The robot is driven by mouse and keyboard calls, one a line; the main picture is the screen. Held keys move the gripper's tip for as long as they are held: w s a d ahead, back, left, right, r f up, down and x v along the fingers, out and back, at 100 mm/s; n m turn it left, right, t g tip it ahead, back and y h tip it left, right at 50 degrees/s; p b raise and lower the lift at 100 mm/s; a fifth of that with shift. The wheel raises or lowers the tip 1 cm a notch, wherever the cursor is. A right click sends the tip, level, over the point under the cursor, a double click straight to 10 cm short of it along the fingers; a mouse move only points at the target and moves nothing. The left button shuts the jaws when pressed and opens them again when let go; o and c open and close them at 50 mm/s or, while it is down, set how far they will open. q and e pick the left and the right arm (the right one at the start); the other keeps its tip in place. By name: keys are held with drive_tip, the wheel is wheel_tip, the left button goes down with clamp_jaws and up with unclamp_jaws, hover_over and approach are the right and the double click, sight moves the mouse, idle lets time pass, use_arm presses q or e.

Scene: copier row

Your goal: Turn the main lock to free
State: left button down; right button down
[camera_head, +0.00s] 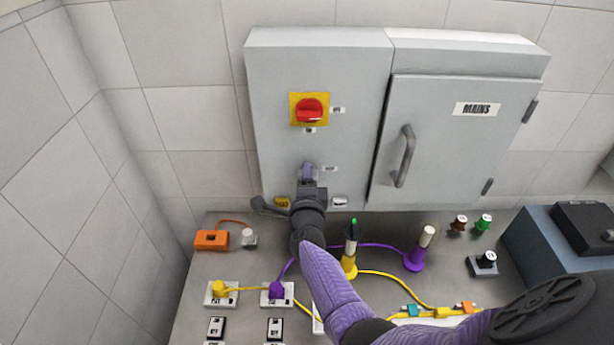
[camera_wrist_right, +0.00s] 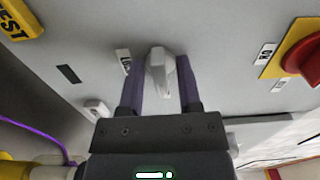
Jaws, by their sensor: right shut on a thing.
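The lock (camera_wrist_right: 160,66) is a pale grey knob on the front of the grey cabinet (camera_head: 265,110), seen in the right wrist view beside a small label (camera_wrist_right: 124,60) that is partly covered. My right gripper (camera_head: 307,171) is at the lower part of the cabinet's left section. In the right wrist view its two purple fingers (camera_wrist_right: 161,75) stand on either side of the knob and are shut on it. In the head view the gripper hides the knob. My left gripper is not in view.
A red rotary switch (camera_head: 309,110) on a yellow plate sits above. The MAINS door (camera_head: 450,130) with its grey handle (camera_head: 404,157) is to the right. Below are an orange box (camera_head: 212,240), sockets with yellow and purple plugs, cables, and a blue-grey box (camera_head: 545,250).

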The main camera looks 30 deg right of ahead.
drive_tip(key=c, duration=0.6)
unclamp_jaws()
drive_tip(key=shift+c, duration=0.2)
drive_tip(key=p+v, duration=0.4)
drive_tip(key=v, duration=0.6)
drive_tip(key=shift+f, duration=0.1)
